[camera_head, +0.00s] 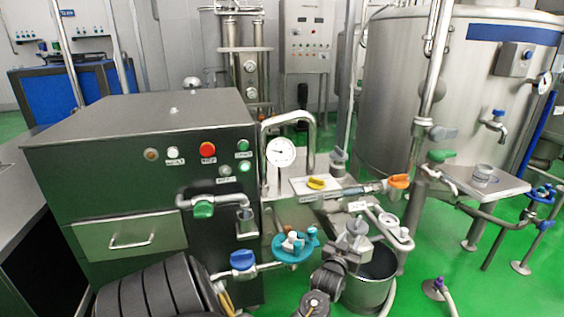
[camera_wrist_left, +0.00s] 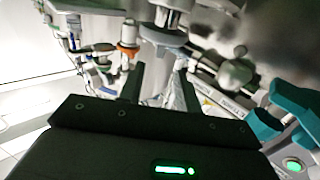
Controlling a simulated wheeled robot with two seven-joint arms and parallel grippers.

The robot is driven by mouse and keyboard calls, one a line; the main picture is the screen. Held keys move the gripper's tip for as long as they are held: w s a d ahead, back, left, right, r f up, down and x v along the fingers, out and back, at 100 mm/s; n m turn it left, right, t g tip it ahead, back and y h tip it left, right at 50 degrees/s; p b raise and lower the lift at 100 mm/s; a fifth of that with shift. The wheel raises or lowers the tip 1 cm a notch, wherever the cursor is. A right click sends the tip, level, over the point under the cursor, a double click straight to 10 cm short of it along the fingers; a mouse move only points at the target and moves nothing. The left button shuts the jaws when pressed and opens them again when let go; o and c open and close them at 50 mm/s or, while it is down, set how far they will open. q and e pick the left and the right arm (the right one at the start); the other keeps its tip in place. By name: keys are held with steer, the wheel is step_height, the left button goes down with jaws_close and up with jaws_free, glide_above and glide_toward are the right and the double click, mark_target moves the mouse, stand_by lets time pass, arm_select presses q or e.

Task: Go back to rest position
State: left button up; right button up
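My left gripper (camera_wrist_left: 157,74) shows in the left wrist view, with its dark body across the bottom. Its two fingers stand apart, and I see nothing held between them. Grey and orange valve fittings show beyond the fingertips, and a teal handle (camera_wrist_left: 290,110) is at the right. In the head view a black ribbed part of my left arm (camera_head: 160,290) is at the bottom left, in front of the dark machine cabinet (camera_head: 130,140). I cannot make out the left fingertips clearly there. My right gripper does not show.
The cabinet has a drawer (camera_head: 130,240) and buttons. A pressure gauge (camera_head: 281,152), a teal handwheel (camera_head: 294,245), a yellow-handled valve (camera_head: 316,183) and pipes crowd the middle. A steel bucket (camera_head: 370,285) stands below. A large tank (camera_head: 440,100) is at the right. Green floor shows at lower right.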

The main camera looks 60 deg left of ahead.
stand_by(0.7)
